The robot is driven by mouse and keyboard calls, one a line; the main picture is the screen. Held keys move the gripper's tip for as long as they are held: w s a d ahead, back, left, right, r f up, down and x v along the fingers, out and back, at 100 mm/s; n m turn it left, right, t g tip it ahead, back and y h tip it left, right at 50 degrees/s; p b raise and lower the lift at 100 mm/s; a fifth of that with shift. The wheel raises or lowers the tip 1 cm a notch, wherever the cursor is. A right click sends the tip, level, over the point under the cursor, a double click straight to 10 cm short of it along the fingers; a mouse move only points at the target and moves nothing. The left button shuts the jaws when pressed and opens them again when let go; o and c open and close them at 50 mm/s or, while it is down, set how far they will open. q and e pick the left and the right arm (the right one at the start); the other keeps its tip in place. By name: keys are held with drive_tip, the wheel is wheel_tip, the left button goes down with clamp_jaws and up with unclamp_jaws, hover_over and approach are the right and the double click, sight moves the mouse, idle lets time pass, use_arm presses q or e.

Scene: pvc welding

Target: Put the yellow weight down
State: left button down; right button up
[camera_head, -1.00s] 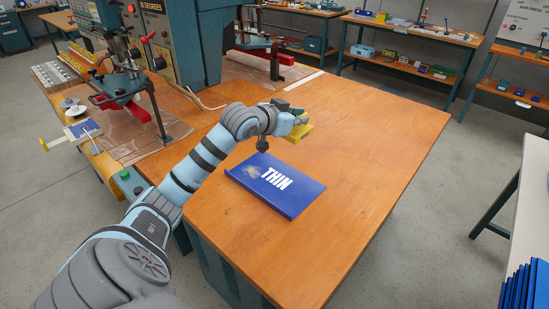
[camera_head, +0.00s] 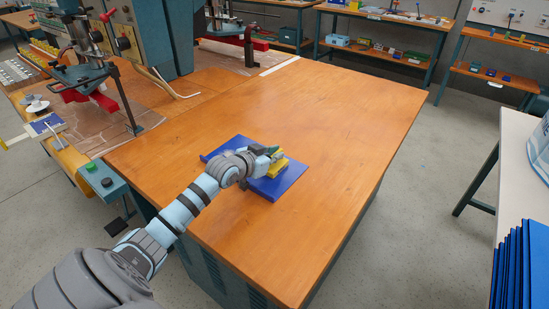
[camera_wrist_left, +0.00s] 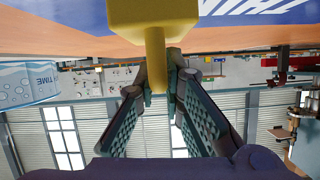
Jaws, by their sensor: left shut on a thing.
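The yellow weight (camera_head: 278,167) is over the blue "THIN" sheet (camera_head: 290,186), which lies flat on the wooden table. I cannot tell whether it touches the sheet. My left gripper (camera_head: 269,152) is shut on the weight, reaching in from the left above the sheet. In the left wrist view, which is upside down, the yellow weight (camera_wrist_left: 150,14) has a thin stem held between the fingers of the left gripper (camera_wrist_left: 160,75). The blue sheet (camera_wrist_left: 268,10) with white letters shows close behind it. The arm hides part of the sheet. My right gripper is not in view.
The wooden table top (camera_head: 330,110) is clear around the sheet. A welding machine with clamps (camera_head: 95,75) stands at the back left, with a green button box (camera_head: 103,178) at the table's left edge. Blue folders (camera_head: 520,265) stand on a white table at the right.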

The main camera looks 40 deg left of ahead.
use_arm(q)
drive_tip(key=c, duration=1.7)
unclamp_jaws()
drive_tip(key=shift+s+r, duration=0.1)
drive_tip(key=shift+r, duration=0.05)
drive_tip(key=p+v, duration=0.8)
drive_tip(key=v, duration=0.3)
drive_tip(key=shift+s+r, duration=0.25)
drive_tip(key=shift+r, duration=0.1)
drive_tip(key=shift+s+d, duration=0.1)
drive_tip(key=shift+s, duration=0.05)
drive_tip(key=shift+f, duration=0.2)
